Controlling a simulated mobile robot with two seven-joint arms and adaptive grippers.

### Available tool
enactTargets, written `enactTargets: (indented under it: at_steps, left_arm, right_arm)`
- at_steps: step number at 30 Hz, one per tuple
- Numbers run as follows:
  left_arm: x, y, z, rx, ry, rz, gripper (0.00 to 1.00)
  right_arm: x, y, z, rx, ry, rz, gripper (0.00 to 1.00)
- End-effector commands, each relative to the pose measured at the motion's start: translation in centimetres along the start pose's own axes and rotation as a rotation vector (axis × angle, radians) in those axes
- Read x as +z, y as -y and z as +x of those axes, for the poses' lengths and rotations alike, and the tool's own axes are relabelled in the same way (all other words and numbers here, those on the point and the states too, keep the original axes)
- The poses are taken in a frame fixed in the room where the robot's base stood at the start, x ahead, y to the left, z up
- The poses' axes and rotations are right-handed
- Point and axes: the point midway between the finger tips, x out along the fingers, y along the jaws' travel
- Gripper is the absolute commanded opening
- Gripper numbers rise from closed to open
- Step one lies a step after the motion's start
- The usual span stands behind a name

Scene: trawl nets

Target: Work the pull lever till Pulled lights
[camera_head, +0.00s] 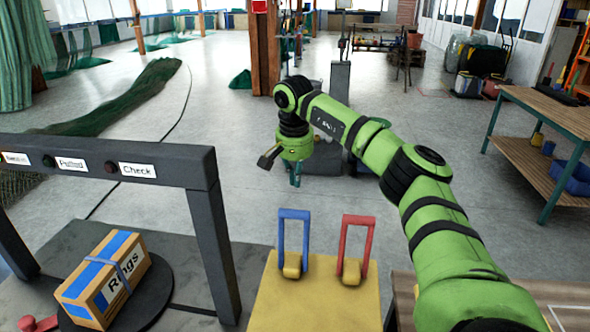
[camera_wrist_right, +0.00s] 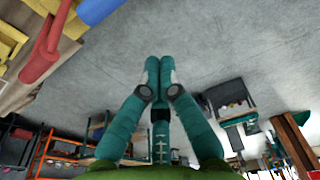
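Two levers with U-shaped handles stand upright on a yellow base (camera_head: 315,305): a blue lever (camera_head: 294,240) and a red lever (camera_head: 356,245). The frames do not show which is the pull lever. A dark frame (camera_head: 185,163) at the left carries a sign marked Pulled (camera_head: 71,164), with a dark, apparently unlit lamp (camera_head: 48,161) beside it. My right gripper (camera_head: 295,175) hangs above and beyond the blue lever, touching neither lever. In the right wrist view, its fingertips (camera_wrist_right: 159,68) are together with nothing between them. My left gripper is out of view.
A box marked Rings (camera_head: 108,278) sits on a dark round plate (camera_head: 150,297) under the frame. The sign bar also has a Check label (camera_head: 137,170). A workbench (camera_head: 545,112) stands at the right. Space around the right gripper looks clear.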

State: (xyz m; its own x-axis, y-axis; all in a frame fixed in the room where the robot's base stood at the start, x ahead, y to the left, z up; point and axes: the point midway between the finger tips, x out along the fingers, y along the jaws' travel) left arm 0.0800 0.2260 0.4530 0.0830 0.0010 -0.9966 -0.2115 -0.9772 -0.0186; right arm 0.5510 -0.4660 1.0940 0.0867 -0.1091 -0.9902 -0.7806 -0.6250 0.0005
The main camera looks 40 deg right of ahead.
Motion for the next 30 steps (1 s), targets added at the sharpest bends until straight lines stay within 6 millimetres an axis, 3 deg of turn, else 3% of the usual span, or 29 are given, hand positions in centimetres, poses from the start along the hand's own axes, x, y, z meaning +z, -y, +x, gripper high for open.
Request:
enactTargets:
  at_steps: [8, 18, 30]
  left_arm:
    - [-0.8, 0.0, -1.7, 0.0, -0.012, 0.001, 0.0]
    - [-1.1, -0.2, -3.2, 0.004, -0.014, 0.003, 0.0]
    - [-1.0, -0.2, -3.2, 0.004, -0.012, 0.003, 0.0]
  right_arm:
    - [0.2, -0.1, 5.6, 0.002, 0.002, 0.0, 0.0]
    - [3.3, -0.1, 4.3, 0.001, -0.001, -0.001, 0.0]
    - [3.8, -0.1, 4.3, 0.0, 0.0, 0.001, 0.0]
